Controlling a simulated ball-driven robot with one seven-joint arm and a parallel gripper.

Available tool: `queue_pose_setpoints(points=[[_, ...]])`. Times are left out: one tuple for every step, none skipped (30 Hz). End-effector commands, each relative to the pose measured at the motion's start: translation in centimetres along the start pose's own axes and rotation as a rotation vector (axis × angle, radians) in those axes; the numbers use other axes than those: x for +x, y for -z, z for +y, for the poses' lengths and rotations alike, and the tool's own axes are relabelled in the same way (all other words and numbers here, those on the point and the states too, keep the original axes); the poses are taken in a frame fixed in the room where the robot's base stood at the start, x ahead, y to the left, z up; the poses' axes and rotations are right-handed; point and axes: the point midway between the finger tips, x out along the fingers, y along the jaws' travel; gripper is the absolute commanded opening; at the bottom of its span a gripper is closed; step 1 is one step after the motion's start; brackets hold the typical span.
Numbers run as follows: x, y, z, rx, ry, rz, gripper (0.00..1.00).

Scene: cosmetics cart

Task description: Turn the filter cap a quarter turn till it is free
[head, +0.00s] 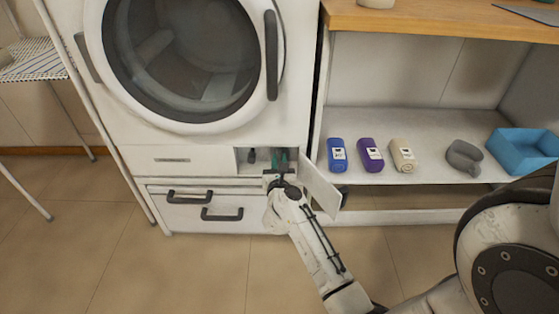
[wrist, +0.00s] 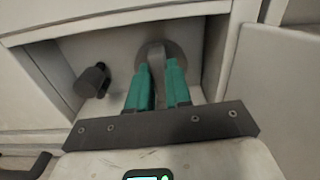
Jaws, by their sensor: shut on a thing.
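The filter cap (wrist: 160,52) is a round grey disc on the back wall of the open compartment, low on the white washing machine (head: 200,162). My gripper (wrist: 158,75), with green fingers, reaches into the compartment and is shut on the cap's grip. The fingers hide the middle of the cap. In the head view my gripper (head: 281,158) is inside the compartment opening, and the cap is hidden behind it.
A dark knob (wrist: 92,80) sticks out left of the cap. The compartment's flap (head: 320,187) hangs open at the right. A shelf (head: 420,120) at the right holds rolled towels and a blue bin (head: 522,150). A drawer front (head: 205,207) lies below.

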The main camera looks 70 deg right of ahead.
Motion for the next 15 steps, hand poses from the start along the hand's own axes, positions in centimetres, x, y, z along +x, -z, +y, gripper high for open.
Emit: queue_pose_setpoints(points=[[-0.05,-0.32,0.11,-0.025,-0.002,0.002,0.0],[-0.04,-0.34,0.11,-0.044,-0.002,0.002,0.0],[-0.04,-0.35,0.12,-0.07,-0.002,0.003,0.0],[-0.06,-0.4,0.17,-0.092,-0.003,0.002,0.0],[-0.07,-0.43,0.22,-0.114,-0.003,0.002,0.0],[-0.07,-0.42,0.2,-0.147,-0.003,0.003,0.0],[-0.07,-0.44,0.21,-0.173,-0.003,0.003,0.0],[-0.08,-0.46,0.25,-0.2,-0.003,0.003,0.0],[-0.09,-0.43,0.26,-0.238,-0.003,0.003,0.0],[-0.09,-0.44,0.31,-0.265,-0.004,0.003,0.0],[-0.09,-0.43,0.31,-0.294,-0.003,0.003,0.0],[-0.07,-0.41,0.31,-0.333,-0.003,0.003,0.0],[-0.08,-0.42,0.39,-0.36,-0.004,0.002,0.0],[-0.08,-0.39,0.4,-0.389,-0.004,0.002,0.0],[-0.05,-0.4,0.39,-0.428,-0.004,0.002,0.0]])
